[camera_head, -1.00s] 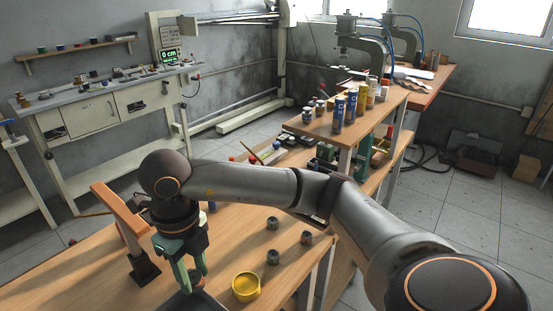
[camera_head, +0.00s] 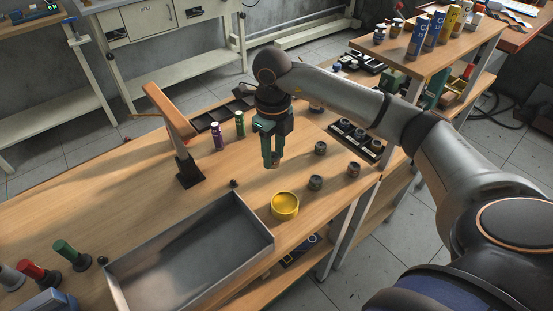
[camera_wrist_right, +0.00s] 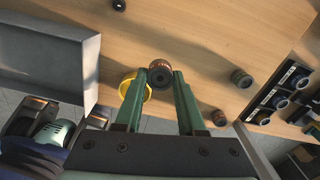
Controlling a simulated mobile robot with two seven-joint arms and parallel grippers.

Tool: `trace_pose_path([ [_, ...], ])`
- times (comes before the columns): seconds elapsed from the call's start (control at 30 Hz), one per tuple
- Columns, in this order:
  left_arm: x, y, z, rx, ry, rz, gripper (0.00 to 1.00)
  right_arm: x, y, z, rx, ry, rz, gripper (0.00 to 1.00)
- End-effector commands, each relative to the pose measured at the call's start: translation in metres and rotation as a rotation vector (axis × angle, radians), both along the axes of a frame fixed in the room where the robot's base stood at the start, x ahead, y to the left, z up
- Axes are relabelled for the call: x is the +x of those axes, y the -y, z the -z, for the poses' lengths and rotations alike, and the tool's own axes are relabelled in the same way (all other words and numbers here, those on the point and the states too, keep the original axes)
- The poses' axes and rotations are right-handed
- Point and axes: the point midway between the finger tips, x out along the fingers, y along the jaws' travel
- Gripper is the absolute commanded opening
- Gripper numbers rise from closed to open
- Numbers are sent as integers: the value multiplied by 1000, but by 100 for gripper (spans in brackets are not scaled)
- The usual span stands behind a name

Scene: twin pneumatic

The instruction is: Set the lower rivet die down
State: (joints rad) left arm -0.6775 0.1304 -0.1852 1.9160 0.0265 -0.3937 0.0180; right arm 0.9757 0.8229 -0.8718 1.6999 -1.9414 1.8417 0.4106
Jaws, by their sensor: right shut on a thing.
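My right gripper (camera_head: 272,160) points down above the wooden table, behind the yellow dish. It is shut on a small dark round die (camera_wrist_right: 160,75) with a copper-coloured rim, seen between the fingertips in the right wrist view. In the head view the die (camera_head: 272,164) is mostly covered by the fingers. I cannot tell from these frames whether it touches the tabletop. Three similar grey, round pieces stand to its right, one (camera_head: 320,148) behind and two (camera_head: 315,182) (camera_head: 353,169) nearer the table edge. My left gripper is out of view.
The yellow dish (camera_head: 285,205) stands in front of the gripper. A large grey metal tray (camera_head: 190,215) lies at front left. A dark rack (camera_head: 366,150) with round pieces is at the right.

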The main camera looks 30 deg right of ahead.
Motion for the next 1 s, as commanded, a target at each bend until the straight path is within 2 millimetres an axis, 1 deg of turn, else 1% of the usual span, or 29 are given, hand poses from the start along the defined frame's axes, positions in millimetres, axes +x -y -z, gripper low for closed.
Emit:
trace_pose_path([
  [0.03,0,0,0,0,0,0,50,6,5,9,0,-2,4,0],
  [0.1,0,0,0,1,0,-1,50,12,10,19,1,-1,4,0],
  [0.2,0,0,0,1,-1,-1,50,18,14,27,2,1,1,0],
  [0.37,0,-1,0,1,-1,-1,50,23,19,35,2,3,1,0],
  [0.6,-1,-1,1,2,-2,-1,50,24,20,66,1,1,1,0],
  [0.87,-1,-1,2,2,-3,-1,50,25,20,68,1,4,0,0],
  [0.97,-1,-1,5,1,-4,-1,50,25,20,71,1,3,0,0],
  [1.0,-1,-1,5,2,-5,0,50,24,20,72,1,2,0,40],
])
